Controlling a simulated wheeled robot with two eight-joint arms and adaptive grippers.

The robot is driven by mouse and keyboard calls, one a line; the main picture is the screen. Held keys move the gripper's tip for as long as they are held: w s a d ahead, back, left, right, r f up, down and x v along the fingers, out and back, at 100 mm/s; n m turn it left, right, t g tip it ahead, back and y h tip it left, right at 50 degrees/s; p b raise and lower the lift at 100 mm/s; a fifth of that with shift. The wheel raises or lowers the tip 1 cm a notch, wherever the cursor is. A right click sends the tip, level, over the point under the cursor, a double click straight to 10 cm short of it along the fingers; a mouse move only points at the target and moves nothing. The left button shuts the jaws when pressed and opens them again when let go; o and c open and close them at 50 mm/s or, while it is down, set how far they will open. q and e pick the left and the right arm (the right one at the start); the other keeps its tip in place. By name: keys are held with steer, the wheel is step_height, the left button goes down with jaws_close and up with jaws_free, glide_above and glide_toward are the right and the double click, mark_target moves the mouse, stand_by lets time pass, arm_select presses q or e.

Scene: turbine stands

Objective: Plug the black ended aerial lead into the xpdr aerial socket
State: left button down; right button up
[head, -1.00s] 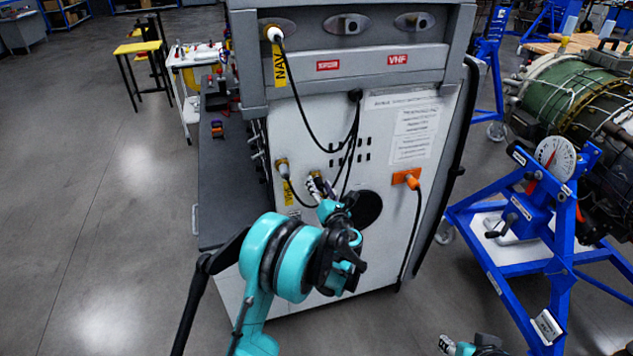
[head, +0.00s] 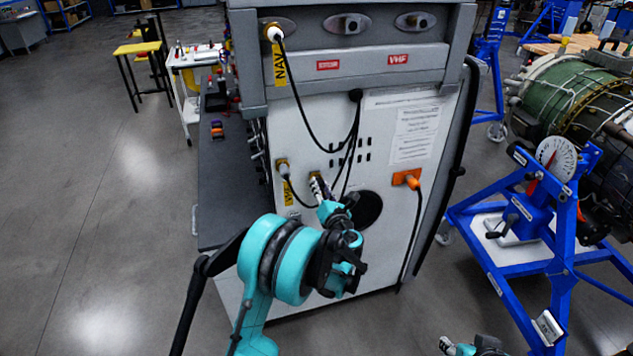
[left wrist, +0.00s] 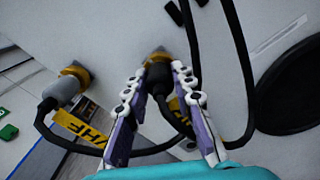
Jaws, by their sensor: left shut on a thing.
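In the left wrist view, my left gripper (left wrist: 160,98) is shut on a dark grey-black plug (left wrist: 158,76), which points at a brass fitting (left wrist: 157,56) on the white panel. Whether it is fully seated there cannot be told. In the head view, my left gripper (head: 318,187) is at the panel's lower middle and hides most of the plug. A red label (head: 328,65), too blurred to read surely, sits below the middle upper socket (head: 347,24). The VHF label (head: 397,60) is below the right upper socket (head: 414,21). My right gripper (head: 446,344) barely shows at the bottom edge.
A white-ended lead tagged NAV (head: 274,34) is in the upper left socket. A grey plug (left wrist: 63,88) with a yellow VHF tag (left wrist: 80,127) is in a brass fitting beside my left gripper. Black cables hang nearby. A blue turbine stand (head: 545,215) stands right.

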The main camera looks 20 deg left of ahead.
arm_select(q)
steer(key=shift+s+d, duration=0.3)
steer(key=shift+s, duration=0.1)
steer(key=shift+s+d, duration=0.1)
arm_select(e)
steer(key=shift+f, duration=0.1)
arm_select(q)
steer(key=v, duration=0.2)
steer(key=shift+s+d+b, duration=0.2)
steer(key=shift+s+b, duration=0.1)
steer(key=shift+b, duration=0.05)
arm_select(e)
steer(key=shift+f, duration=0.2)
